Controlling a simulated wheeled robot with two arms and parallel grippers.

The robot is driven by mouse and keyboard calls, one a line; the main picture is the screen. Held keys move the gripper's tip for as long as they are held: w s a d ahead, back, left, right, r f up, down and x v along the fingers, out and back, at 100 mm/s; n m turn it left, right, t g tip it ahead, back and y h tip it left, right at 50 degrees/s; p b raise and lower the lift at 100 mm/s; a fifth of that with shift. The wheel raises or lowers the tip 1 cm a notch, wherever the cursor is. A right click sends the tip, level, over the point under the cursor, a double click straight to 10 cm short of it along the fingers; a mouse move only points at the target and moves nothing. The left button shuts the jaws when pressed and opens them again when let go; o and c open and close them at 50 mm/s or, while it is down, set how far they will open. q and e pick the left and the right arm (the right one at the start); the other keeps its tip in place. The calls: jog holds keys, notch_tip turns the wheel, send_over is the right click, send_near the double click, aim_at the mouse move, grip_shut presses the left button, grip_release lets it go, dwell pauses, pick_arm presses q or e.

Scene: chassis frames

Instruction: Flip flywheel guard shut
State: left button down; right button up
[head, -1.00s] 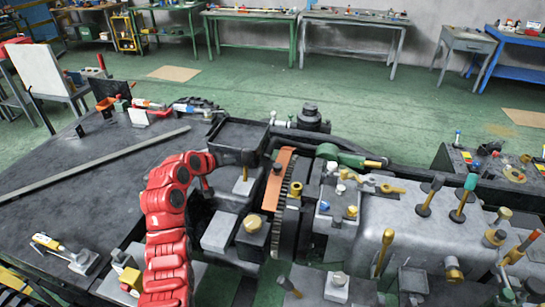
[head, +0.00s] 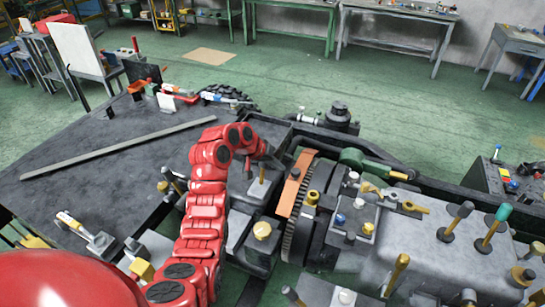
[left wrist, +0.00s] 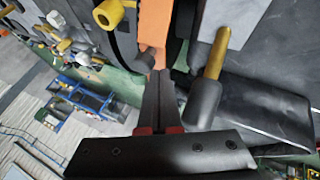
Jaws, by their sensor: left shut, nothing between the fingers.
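The flywheel guard appears to be the orange plate (head: 295,185), standing tilted along the left side of the toothed flywheel (head: 298,228). In the left wrist view the orange plate (left wrist: 155,24) is at the top, just beyond my fingertips. My left gripper (head: 279,164) is at the upper left edge of the plate, its dark fingers small in the head view. In the left wrist view my left gripper (left wrist: 160,76) is shut and empty, its tips pointing at the plate's lower end. I cannot tell whether they touch it. My right gripper is not in view.
A yellow-stemmed lever with a dark knob (left wrist: 205,98) stands close right of my fingers in the left wrist view. Yellow-capped fittings (head: 262,230) and the grey engine block (head: 430,235) surround the flywheel. A dark tabletop (head: 90,180) lies left.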

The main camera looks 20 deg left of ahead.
aim_at(296, 173)
pick_arm(q)
jog(key=shift+p+x, duration=0.4)
jog(key=shift+x, duration=1.35)
jog(key=shift+s+d+b, duration=0.1)
jog(key=shift+d+b, duration=0.25)
jog(key=shift+d, duration=1.5)
jog(key=shift+r, duration=0.1)
